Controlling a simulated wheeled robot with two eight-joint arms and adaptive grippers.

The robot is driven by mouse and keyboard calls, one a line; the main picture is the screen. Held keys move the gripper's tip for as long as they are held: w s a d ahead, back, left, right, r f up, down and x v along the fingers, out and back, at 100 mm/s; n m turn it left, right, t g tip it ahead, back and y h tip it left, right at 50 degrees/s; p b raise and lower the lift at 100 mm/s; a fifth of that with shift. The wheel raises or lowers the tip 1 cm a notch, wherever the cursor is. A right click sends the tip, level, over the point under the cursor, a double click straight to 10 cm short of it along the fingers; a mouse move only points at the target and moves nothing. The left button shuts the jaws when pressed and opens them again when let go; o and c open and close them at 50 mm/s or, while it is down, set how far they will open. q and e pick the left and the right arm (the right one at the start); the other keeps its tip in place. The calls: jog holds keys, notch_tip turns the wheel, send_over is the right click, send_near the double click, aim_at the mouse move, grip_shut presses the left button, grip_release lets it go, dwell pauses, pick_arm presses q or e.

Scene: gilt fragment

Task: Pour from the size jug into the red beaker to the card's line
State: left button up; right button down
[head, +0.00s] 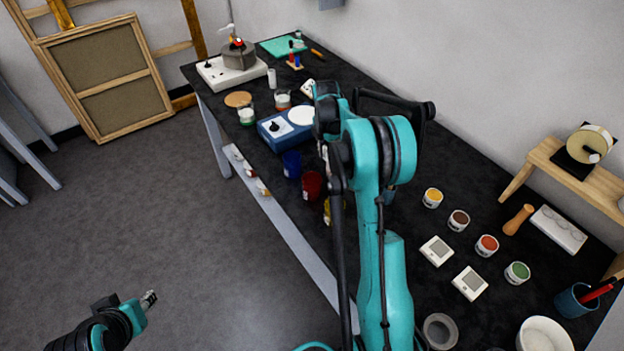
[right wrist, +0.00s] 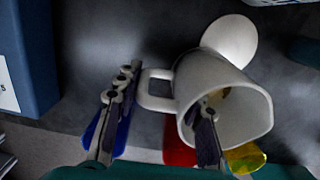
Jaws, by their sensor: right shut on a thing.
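The white jug (right wrist: 225,95) is in the right wrist view, its open mouth towards the camera and its handle (right wrist: 155,90) to the left. My right gripper (right wrist: 160,130) is shut on the jug at its handle side, one finger showing across the mouth. The red beaker (head: 312,184) stands on the bench between a blue and a yellow one; part of it shows below the jug in the right wrist view (right wrist: 178,152). My arm hides most of the jug in the head view.
The blue beaker (head: 291,163) and yellow beaker (head: 328,212) flank the red one closely. A blue device with a white disc (head: 285,128) stands behind them. Paint pots (head: 459,220) and two white devices (head: 437,251) lie right of my arm.

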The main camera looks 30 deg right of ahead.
jog(key=shift+a+f+h+b, duration=0.3)
jog(key=shift+a+f+h, duration=0.05)
jog(key=shift+h, duration=0.15)
jog(key=shift+s+a+r+h+p, duration=0.15)
jog(key=shift+a+r+h+p, duration=0.3)
jog(key=shift+r+h, duration=0.55)
jog(key=a+r+h+b, duration=0.1)
jog(key=h, duration=0.1)
jog(key=a+r+t+h+b, duration=0.1)
jog(key=r+h, duration=0.1)
jog(key=a+r+h, duration=0.1)
jog(key=h, duration=0.2)
jog(key=shift+s+r+b, duration=0.15)
jog(key=shift+r+b, duration=0.25)
jog(key=shift+f+h+b, duration=0.1)
jog(key=shift+h+b, duration=0.3)
jog(key=shift+b, duration=0.1)
jog(key=shift+f+t+h+b, duration=0.25)
jog(key=shift+h+b, duration=0.25)
jog(key=shift+b, duration=0.25)
jog(key=shift+a+r+h+b, duration=0.2)
jog(key=shift+r+h+b, duration=0.15)
jog(key=shift+h, duration=0.15)
jog(key=shift+d, duration=0.1)
